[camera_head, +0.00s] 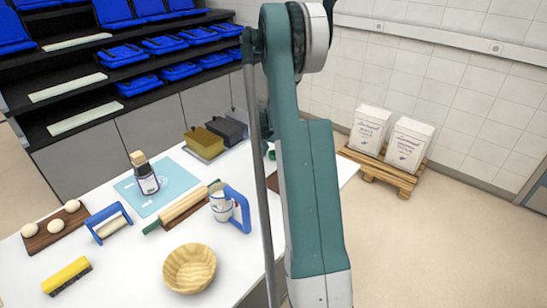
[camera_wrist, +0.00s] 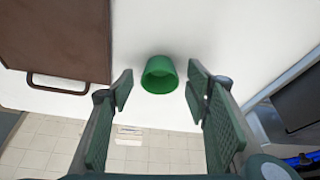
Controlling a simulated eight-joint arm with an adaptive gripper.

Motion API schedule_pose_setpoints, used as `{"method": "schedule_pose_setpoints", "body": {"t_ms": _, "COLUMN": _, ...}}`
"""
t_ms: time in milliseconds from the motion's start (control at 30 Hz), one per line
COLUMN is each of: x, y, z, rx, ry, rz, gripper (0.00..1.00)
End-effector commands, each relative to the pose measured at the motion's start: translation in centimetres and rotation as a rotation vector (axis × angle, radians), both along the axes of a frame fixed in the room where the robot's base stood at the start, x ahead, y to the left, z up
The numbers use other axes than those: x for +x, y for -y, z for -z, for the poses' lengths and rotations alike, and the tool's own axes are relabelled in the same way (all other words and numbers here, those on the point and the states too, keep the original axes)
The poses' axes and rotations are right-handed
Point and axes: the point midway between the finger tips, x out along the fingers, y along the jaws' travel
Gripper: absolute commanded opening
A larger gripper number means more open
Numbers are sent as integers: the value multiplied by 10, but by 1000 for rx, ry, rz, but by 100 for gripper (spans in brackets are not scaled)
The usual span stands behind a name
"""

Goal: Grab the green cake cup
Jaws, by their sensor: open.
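The green cake cup (camera_wrist: 159,76) stands on the white table in the wrist view, ahead of my gripper and between the lines of its two fingers. My gripper (camera_wrist: 158,92) is open, with one finger left and one right of the cup; neither clearly touches it. In the head view a small bit of green, likely the cup (camera_head: 271,155), shows at the left edge of my arm. My arm hides my gripper there.
A brown board with a handle (camera_wrist: 55,40) lies left of the cup. On the white table (camera_head: 125,268) are a jug (camera_head: 220,205), a rolling pin (camera_head: 182,208), a wooden bowl (camera_head: 189,269), a bottle (camera_head: 146,178) and loaf tins (camera_head: 205,143). Sacks (camera_head: 408,146) stand on a pallet.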

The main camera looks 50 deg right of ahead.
Motion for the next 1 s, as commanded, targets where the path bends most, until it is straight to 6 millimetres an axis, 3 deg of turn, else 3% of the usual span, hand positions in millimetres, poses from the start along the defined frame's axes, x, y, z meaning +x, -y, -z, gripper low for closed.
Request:
{"method": "schedule_pose_setpoints", "body": {"t_ms": 167, "x": 0, "y": 0, "z": 0, "rx": 0, "ry": 0, "rz": 0, "gripper": 47}}
{"method": "schedule_pose_setpoints", "body": {"t_ms": 400, "x": 0, "y": 0, "z": 0, "rx": 0, "ry": 0, "rz": 0, "gripper": 23}}
{"method": "schedule_pose_setpoints", "body": {"t_ms": 800, "x": 0, "y": 0, "z": -1, "rx": 0, "ry": 0, "rz": 0, "gripper": 23}}
{"method": "schedule_pose_setpoints", "body": {"t_ms": 1000, "x": 0, "y": 0, "z": -13, "rx": 0, "ry": 0, "rz": 0, "gripper": 23}}
